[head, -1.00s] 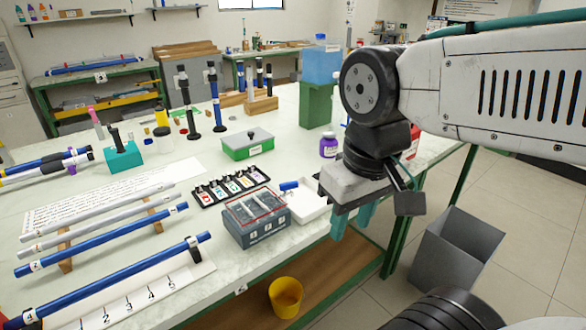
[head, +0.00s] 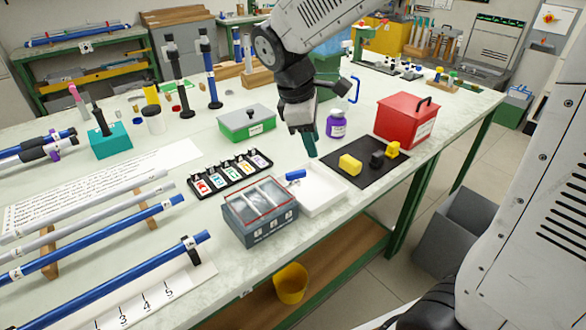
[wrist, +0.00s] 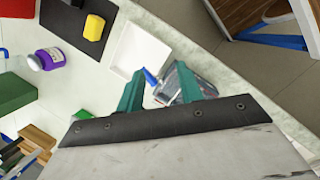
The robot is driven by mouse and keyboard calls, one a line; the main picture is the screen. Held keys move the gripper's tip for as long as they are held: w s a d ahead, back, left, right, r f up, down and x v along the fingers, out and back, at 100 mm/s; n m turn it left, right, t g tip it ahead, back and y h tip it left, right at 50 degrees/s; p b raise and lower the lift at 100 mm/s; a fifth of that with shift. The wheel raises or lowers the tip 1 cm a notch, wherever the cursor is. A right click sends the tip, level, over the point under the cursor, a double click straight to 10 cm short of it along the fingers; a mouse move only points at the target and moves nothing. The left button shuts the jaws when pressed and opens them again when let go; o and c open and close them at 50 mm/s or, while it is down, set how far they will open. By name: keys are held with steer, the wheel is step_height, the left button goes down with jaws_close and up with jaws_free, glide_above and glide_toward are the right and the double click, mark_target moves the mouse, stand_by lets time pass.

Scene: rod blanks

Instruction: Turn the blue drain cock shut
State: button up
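The blue cock (head: 296,175) is a small blue handle at the right end of the grey compartment box (head: 262,232), at the edge of the white tray (head: 322,203). It also shows in the wrist view (wrist: 150,77), between my teal fingers in the picture. Whether it is turned open or shut is too small to tell. My gripper (head: 311,145) points down, above and behind the white tray. In the wrist view its two fingers (wrist: 162,92) are wide apart with nothing clasped. The fingers partly cover the grey box there.
A green box (head: 246,124) and a card rack (head: 229,174) are to the left. A red box (head: 406,120) stands farther right.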

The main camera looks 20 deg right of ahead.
mark_target(294, 172)
steer(key=w+a+f+n+h, duration=0.1)
steer(key=w+a+f+n, duration=0.3)
steer(key=w+f+n, duration=0.3)
steer(key=shift+m, duration=0.7)
steer(key=x, duration=0.2)
steer(key=w+x, duration=0.1)
steer(key=x, duration=0.4)
steer(key=shift+w+d+f, duration=0.1)
steer(key=shift+w+f, duration=0.05)
steer(key=shift+f, duration=0.25)
jaws_close()
